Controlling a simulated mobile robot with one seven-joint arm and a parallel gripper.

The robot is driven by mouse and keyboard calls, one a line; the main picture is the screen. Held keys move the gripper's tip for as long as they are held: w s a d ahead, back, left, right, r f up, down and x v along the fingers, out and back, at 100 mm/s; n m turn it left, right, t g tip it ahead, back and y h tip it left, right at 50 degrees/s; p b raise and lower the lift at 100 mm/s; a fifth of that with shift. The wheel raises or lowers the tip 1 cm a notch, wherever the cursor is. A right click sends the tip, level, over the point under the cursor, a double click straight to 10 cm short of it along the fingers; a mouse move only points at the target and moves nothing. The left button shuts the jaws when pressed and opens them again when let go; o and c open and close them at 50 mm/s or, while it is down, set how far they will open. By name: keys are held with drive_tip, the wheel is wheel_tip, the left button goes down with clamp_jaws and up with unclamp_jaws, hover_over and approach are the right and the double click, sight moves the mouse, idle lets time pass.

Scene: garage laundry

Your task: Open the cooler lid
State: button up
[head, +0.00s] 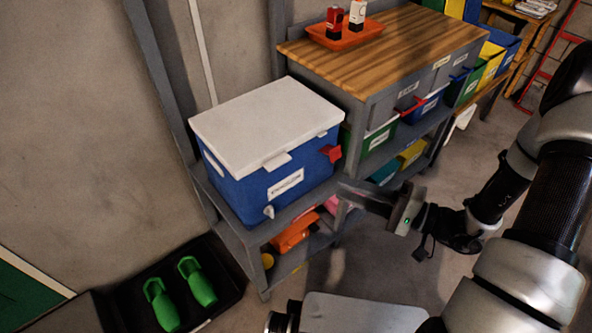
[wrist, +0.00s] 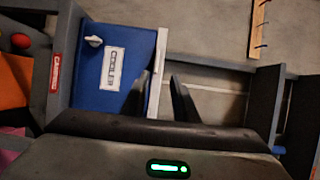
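The cooler (head: 235,190) is a blue box with a white lid (head: 265,120), standing on a grey shelf unit. The lid lies flat and closed, with a small white tab on its front edge. My gripper (head: 348,190) is at the cooler's front right, pointing toward it. In the wrist view, the blue front with a label (wrist: 113,68) and the thin white lid edge (wrist: 158,70) appear turned sideways. The two dark fingers of my gripper (wrist: 159,98) are apart, with the lid edge seen between them. I cannot tell whether they touch it.
A wooden-topped workbench (head: 400,40) with an orange tray (head: 345,37) stands right of the cooler, colored bins beneath. Orange items (head: 295,233) lie on the shelf below. The wall stands close behind.

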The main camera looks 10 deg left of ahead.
drive_tip(key=f, duration=0.1)
drive_tip(key=b, duration=0.2)
approach(282, 164)
drive_tip(key=shift+t, duration=0.3)
drive_tip(key=x, duration=0.9)
drive_tip(key=shift+s+f, duration=0.1)
drive_tip(key=shift+s, duration=0.1)
clamp_jaws()
idle(0.6)
